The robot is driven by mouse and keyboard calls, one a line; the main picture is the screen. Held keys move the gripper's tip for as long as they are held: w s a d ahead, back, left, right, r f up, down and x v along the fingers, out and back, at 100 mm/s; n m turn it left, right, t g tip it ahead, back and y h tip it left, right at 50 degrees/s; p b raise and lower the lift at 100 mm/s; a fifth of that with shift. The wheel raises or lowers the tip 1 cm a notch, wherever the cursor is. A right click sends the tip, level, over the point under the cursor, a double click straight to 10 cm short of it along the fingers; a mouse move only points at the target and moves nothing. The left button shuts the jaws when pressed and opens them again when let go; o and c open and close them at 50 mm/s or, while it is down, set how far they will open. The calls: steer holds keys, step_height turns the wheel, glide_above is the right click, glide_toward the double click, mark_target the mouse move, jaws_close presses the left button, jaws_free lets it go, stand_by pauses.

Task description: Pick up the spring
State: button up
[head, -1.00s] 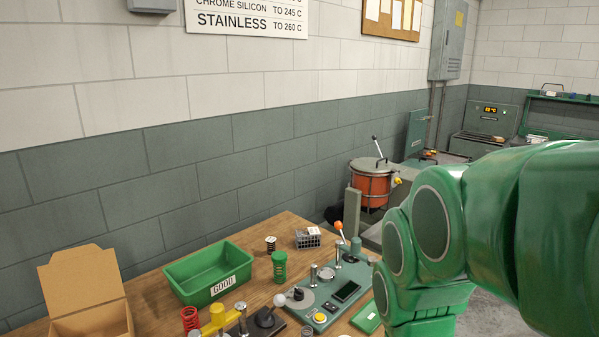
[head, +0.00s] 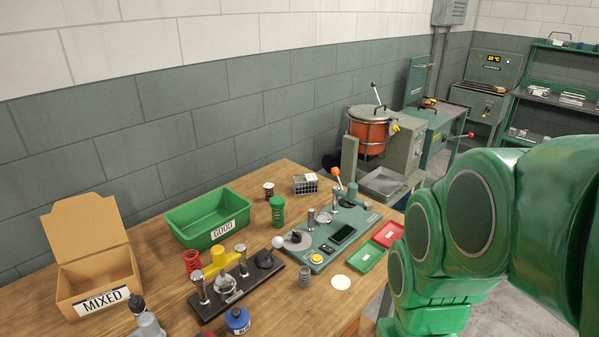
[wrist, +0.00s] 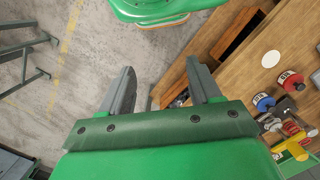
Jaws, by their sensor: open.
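Several coil springs stand on the wooden table in the head view: a red spring (head: 192,262) by the yellow-topped fixture, a green spring (head: 277,211) by the green bin, a dark spring (head: 268,190) behind it, and a grey spring (head: 305,277) in front of the teal tester. I cannot tell which one the task means. My gripper (wrist: 160,66) is open and empty in the wrist view, over the floor beside the table edge, apart from every spring. In the head view only my green arm shows at the right; the gripper is hidden or out of frame.
A white disc (head: 341,282) lies near the front.

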steer(key=w+a+f+m+y, duration=0.3)
steer(key=w+a+f+y, duration=0.15)
steer(key=w+a, duration=0.4)
steer(key=m+t+y, duration=0.6)
steer(key=m+y, duration=0.2)
steer(key=m, duration=1.1)
glide_toward(304, 272)
steer(key=shift+w+a+f, duration=0.15)
steer(key=shift+a+f, duration=0.35)
steer(key=shift+f, duration=0.1)
steer(key=shift+w+a+f, duration=0.15)
steer(key=shift+a+f, duration=0.35)
steer(key=shift+f, duration=0.15)
steer(key=shift+w+f, duration=0.2)
steer(key=shift+x, duration=1.1)
steer(key=shift+w+a+f, duration=0.15)
steer(key=shift+w+a, duration=0.2)
steer(key=shift+a, duration=0.4)
steer(key=shift+w+a+f, duration=0.15)
steer(key=shift+w+a, duration=0.25)
steer(key=shift+a, duration=0.35)
steer(key=shift+x, duration=1)
